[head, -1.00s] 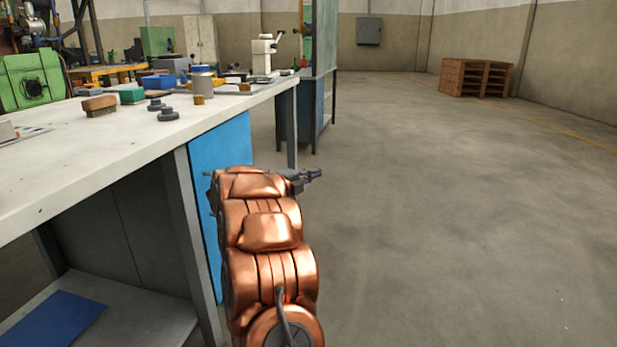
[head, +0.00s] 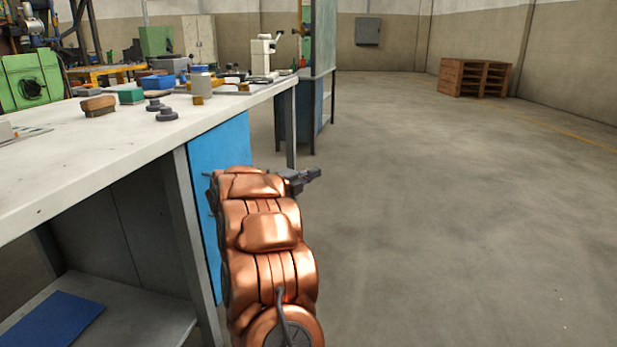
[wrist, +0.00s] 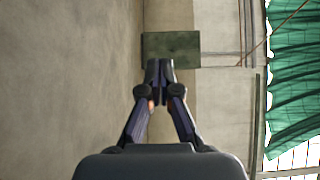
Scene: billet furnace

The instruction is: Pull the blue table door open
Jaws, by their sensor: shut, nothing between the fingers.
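The blue table door (head: 205,165) is a flat blue panel on the end of the workbench in the head view, in line with the bench frame. My copper arm covers its lower right part, and no handle shows. My gripper (head: 312,173) is just right of the door, pointing away to the right over open floor. In the wrist view my gripper (wrist: 160,66) has its fingertips together with nothing between them. The wrist view faces a wall with a dark grey box and does not show the door.
The workbench top (head: 60,165) holds a brush (head: 98,105), a blue bin (head: 158,82) and several small parts. A tall cabinet (head: 318,75) stands behind the bench. A wooden crate (head: 474,77) is far off at the right. The floor (head: 440,220) to the right is clear.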

